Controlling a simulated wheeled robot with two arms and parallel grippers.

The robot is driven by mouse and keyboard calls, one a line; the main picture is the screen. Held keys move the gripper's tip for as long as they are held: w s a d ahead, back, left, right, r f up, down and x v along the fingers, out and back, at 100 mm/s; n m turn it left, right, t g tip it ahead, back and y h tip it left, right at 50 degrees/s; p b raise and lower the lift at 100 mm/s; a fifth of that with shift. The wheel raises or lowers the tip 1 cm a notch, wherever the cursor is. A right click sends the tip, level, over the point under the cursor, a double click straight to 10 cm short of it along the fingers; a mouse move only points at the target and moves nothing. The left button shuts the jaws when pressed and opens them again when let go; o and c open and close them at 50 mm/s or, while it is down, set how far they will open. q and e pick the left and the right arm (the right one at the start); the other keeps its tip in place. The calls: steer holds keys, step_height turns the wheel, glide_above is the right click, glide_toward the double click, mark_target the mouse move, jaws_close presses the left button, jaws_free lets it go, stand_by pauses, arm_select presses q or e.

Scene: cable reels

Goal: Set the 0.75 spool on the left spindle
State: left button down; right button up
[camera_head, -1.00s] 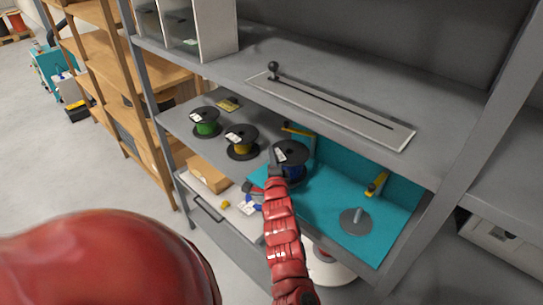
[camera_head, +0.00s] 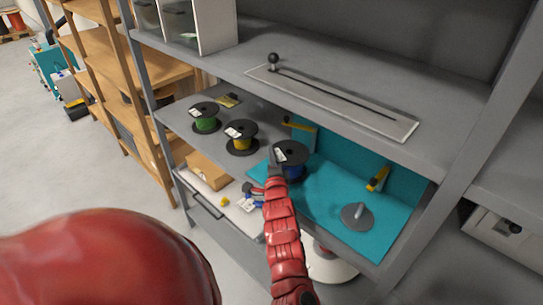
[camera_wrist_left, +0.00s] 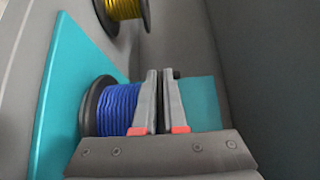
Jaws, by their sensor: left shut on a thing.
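A spool of blue cable with black flanges (camera_head: 298,172) is at the left part of the teal mat (camera_head: 325,205). My left gripper (camera_head: 278,162) is shut on its near-side flange; in the left wrist view the closed fingers (camera_wrist_left: 160,105) stand beside the blue winding (camera_wrist_left: 117,108). A spindle with a round grey base (camera_head: 357,215) stands empty on the right of the mat. The left spindle is hidden, so I cannot tell whether the spool is around it. The spool's label is too small to read. My right gripper is not in view.
A green spool (camera_head: 206,124) and a yellow spool (camera_head: 241,148) stand on the grey shelf to the left. Yellow levers (camera_head: 378,178) rise at the mat's back. A slotted plate with a knob (camera_head: 330,100) lies on the shelf above.

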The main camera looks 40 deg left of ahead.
arm_select(q)
steer(key=shift+f, duration=0.15)
steer(key=shift+c, duration=1.4)
jaws_free()
steer(key=shift+s+d, duration=0.1)
steer(key=shift+p+v, duration=1.2)
steer(key=shift+v, duration=0.3)
steer(key=p+v, duration=0.2)
steer(key=v, duration=0.3)
steer(key=shift+s+d+p, duration=0.25)
steer(key=shift+s+p, duration=0.05)
steer(key=shift+p, duration=0.1)
